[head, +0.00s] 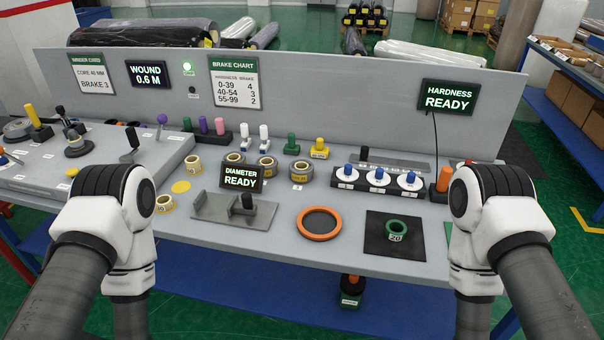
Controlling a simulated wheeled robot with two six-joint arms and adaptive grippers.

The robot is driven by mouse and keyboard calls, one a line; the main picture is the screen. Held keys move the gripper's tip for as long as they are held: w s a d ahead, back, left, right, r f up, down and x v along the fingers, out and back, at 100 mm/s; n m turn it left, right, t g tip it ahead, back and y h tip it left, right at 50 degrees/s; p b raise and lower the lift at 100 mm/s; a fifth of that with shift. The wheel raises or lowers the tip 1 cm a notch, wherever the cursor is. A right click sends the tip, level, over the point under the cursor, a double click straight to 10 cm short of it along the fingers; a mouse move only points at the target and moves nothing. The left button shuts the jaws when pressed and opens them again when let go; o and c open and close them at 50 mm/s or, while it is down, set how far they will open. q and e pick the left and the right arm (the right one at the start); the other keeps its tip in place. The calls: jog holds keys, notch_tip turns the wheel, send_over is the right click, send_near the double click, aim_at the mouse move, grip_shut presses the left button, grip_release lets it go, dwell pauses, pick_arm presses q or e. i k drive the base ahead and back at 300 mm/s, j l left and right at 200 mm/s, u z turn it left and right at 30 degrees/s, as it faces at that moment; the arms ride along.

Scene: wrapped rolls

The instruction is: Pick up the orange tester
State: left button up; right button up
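The orange tester (444,179) stands upright near the right end of the grey bench, in a dark holder. It is an orange cylinder, just left of my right arm's white joint, which partly hides the area around it. A black cable hangs from the "HARDNESS READY" display (448,97) towards it. My two arms reach in from the lower left and lower right and bend down at the picture's bottom. Neither gripper shows in the view.
The grey bench (270,262) holds an orange ring (320,223), a black mat (394,240) with a green ring (396,230), and a row of blue-knobbed white dials (379,178). A "DIAMETER READY" display (241,178) stands mid-bench. A backboard (310,90) closes the rear.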

aim_at(447, 172)
jog(key=z, duration=0.9)
